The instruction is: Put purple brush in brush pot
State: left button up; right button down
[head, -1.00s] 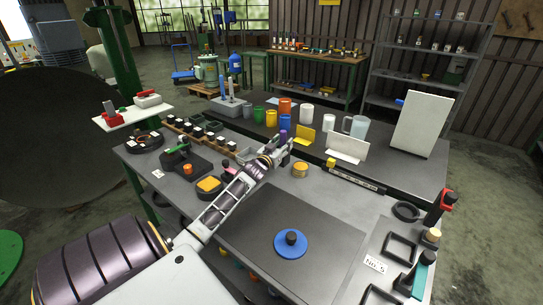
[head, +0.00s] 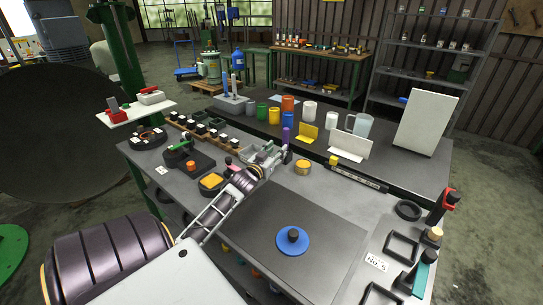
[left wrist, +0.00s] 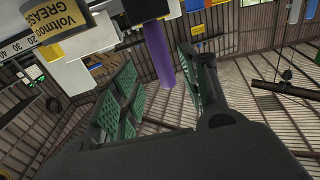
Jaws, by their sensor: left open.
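A purple upright piece, which looks like the purple brush (head: 286,135), stands near the table's back, behind my left gripper. In the left wrist view the purple brush (left wrist: 161,55) is a long purple shaft showing in the gap between the fingers. My left gripper (head: 272,153) is open and empty, just in front of the brush and apart from it as far as I can see. Its green-padded fingers (left wrist: 160,90) are spread. The brush's lower part is hidden in the head view. I cannot tell which vessel is the brush pot. My right gripper is not in view.
Green, yellow, blue, orange and white cups (head: 309,112) stand behind the brush. A row of small jars (head: 198,131) lies left. A blue disc (head: 291,241) sits on the mat in front.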

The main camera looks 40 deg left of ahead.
pick_arm(q)
jog(key=shift+v, duration=1.65)
jog(key=shift+r, duration=0.1)
